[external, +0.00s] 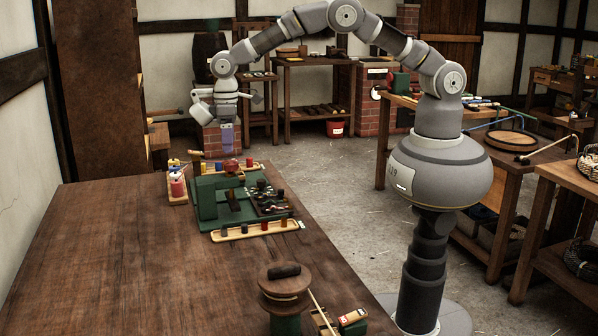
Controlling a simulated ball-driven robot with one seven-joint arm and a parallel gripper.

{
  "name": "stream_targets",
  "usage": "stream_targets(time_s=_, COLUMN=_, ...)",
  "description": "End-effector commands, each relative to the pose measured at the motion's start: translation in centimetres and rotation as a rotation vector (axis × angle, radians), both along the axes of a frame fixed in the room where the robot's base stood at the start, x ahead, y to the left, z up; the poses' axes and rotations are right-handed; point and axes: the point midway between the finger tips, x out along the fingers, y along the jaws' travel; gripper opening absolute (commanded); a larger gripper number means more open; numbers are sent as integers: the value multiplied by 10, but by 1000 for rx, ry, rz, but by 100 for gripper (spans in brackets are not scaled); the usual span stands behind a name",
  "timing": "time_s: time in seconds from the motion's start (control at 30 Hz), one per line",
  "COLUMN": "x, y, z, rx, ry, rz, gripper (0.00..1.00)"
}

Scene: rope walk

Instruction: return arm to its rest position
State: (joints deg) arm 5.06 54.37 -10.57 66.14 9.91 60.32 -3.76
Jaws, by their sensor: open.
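My arm arches from my column at the right over to the left, above the far end of the wooden table (130,262). My gripper (226,148) points down at the end of the arm, above and behind the items at the table's far end. Its jaws are open, and I see nothing held in them. The fingertips are small and partly blurred against the background.
A wooden spool (286,290) stands at the near edge. Side benches (505,150) stand behind my column. The table's left half is bare.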

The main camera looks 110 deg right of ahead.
Motion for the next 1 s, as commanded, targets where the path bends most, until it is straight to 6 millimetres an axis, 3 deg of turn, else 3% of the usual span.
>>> stream_targets(time_s=0.17, x=0, y=0, z=18, rx=0, ry=0, rz=0, gripper=78)
stream_targets(time_s=0.67, x=2, y=1, z=27, rx=-3, ry=-17, rz=3, gripper=78)
stream_targets(time_s=0.77, x=10, y=7, z=61, rx=-12, ry=-99, rz=13, gripper=78)
stream_targets(time_s=0.83, x=15, y=14, z=104, rx=-22, ry=-201, rz=25, gripper=78)
stream_targets(time_s=0.97, x=9, y=35, z=214, rx=-51, ry=-458, rz=60, gripper=78)
stream_targets(time_s=1.0, x=1, y=42, z=249, rx=-60, ry=-542, rz=71, gripper=78)
